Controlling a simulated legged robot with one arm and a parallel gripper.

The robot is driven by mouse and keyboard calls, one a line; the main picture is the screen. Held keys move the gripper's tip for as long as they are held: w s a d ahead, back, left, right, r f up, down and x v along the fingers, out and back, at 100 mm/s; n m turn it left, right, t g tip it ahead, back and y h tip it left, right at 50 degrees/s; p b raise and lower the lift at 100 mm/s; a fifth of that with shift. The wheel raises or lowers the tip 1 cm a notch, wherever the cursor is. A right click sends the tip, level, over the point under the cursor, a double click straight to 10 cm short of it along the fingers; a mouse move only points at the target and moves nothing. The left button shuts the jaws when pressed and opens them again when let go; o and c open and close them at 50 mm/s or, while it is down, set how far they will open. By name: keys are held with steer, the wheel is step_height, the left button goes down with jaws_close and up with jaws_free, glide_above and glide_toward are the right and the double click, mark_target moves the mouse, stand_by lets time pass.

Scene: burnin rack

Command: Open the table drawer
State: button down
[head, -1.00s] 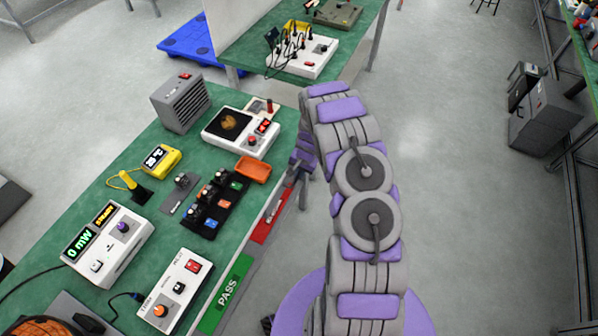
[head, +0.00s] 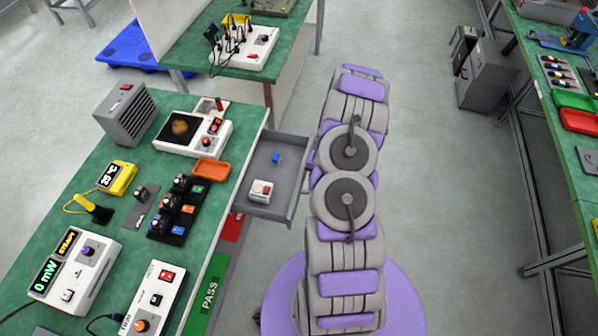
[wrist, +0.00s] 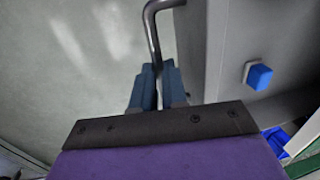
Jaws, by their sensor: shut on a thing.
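The table drawer (head: 286,196) is grey and stands pulled out from the right side of the green-topped table (head: 140,254). Inside it lie a small blue piece (head: 276,158) and a white box with a red button (head: 261,190). In the wrist view, my gripper (wrist: 158,92) is shut on the bent metal drawer handle (wrist: 152,32), with the drawer's grey front (wrist: 190,45) just right of it. The blue piece (wrist: 258,76) also shows there. In the head view my arm hides the gripper and the handle.
A green PASS bin (head: 210,292) and a red bin (head: 233,226) hang below the table edge. An orange tray (head: 211,169) and several instruments sit on the tabletop. Clear floor lies right of my arm, before another bench (head: 570,125) at the far right.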

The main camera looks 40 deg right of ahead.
steer(key=shift+s+d+r, duration=0.1)
steer(key=shift+s+d, duration=0.25)
steer(key=shift+d, duration=0.2)
steer(key=shift+s+d+r, duration=0.1)
steer(key=shift+s+d, duration=0.2)
steer(key=shift+d, duration=0.2)
steer(key=c, duration=1.5)
jaws_free()
steer(key=shift+o, duration=0.3)
steer(key=shift+s+f, duration=0.1)
steer(key=shift+f, duration=0.05)
step_height(320, 180, up, 17)
steer(key=s+d+p, duration=0.2)
steer(key=p, duration=0.1)
steer(key=shift+s, duration=0.25)
